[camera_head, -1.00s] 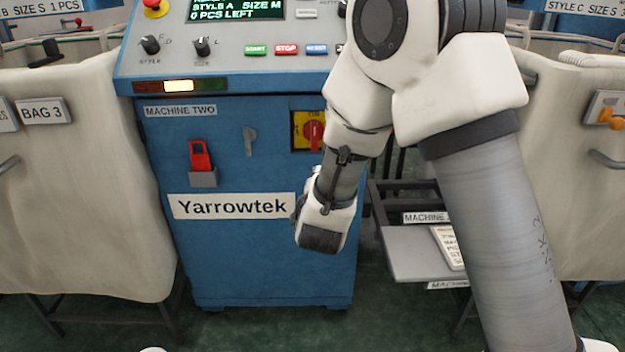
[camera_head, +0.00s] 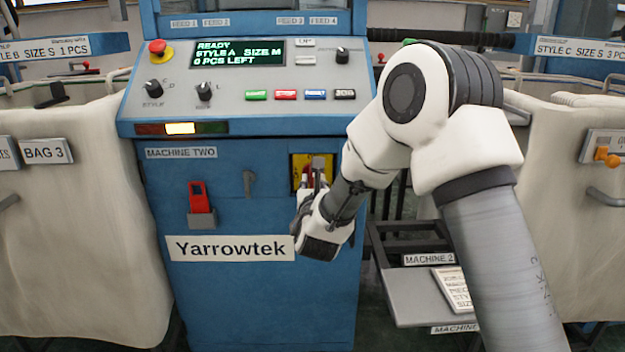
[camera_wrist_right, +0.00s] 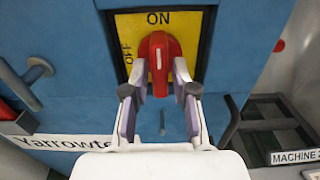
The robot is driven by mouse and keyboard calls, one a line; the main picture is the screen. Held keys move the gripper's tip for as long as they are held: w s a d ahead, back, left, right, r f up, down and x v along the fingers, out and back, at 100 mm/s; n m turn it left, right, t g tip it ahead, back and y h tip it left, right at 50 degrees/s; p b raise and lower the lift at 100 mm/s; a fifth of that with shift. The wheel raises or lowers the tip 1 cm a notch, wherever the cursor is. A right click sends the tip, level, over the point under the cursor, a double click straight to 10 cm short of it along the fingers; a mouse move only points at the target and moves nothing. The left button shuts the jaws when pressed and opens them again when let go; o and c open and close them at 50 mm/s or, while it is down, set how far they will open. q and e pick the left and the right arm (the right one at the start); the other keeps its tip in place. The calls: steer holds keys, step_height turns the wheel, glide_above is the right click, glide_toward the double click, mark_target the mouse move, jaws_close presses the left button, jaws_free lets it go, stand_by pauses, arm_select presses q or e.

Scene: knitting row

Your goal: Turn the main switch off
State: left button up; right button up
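The main switch is a red rotary handle (camera_wrist_right: 160,62) on a yellow plate (camera_wrist_right: 126,24), on the front of the blue machine (camera_head: 265,190). The plate reads ON at the top and OFF at the left. The handle stands upright, in line with ON. My right gripper (camera_wrist_right: 160,82) has its fingers apart, one on each side of the handle, with what looks like a small gap at its lower part. In the head view my right gripper (camera_head: 315,172) covers most of the switch. My left gripper is not in view.
A red device in a grey holder (camera_head: 201,200) and a grey lever (camera_head: 249,183) are left of the switch. The control panel (camera_head: 225,100) with buttons and display juts out above. A grey shelf (camera_head: 415,290) with cards stands at the right.

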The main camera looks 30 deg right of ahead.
jaws_close()
steer(key=n+p, duration=0.1)
steer(key=n, duration=0.2)
steer(key=shift+r, duration=0.1)
steer(key=shift+n, duration=0.8)
